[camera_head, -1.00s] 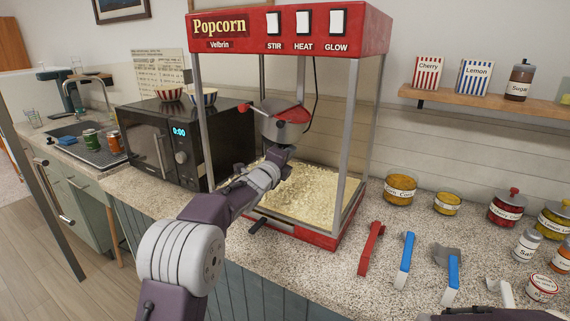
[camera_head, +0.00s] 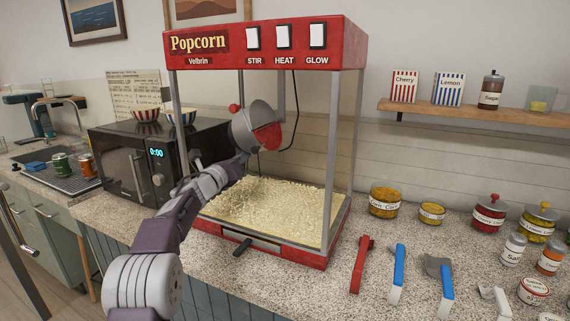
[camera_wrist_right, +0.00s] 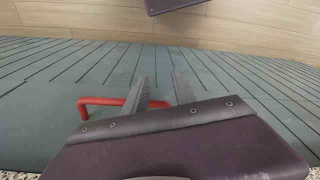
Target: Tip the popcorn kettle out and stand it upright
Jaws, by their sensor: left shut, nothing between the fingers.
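The popcorn kettle (camera_head: 243,131) is a grey metal pot hanging inside the glass-sided popcorn machine (camera_head: 262,50). It is tilted well over, its round side to the left and its red lid (camera_head: 267,136) facing right. A red knob (camera_head: 234,107) shows at its upper left. My left gripper (camera_head: 241,161) is just below the kettle, shut and empty; whether it touches the kettle I cannot tell. Popcorn (camera_head: 275,210) covers the machine's floor. My right gripper (camera_wrist_right: 159,77) shows only in the right wrist view, open, its fingers apart in front of a red bar handle (camera_wrist_right: 98,101).
A black microwave (camera_head: 125,170) stands left of the machine. Red, blue and grey-headed scoops or tools (camera_head: 397,272) lie on the counter to the right, with jars (camera_head: 385,201) behind them. A wooden shelf (camera_head: 460,112) is on the wall. The right wrist view shows a ribbed grey-green panel (camera_wrist_right: 50,75).

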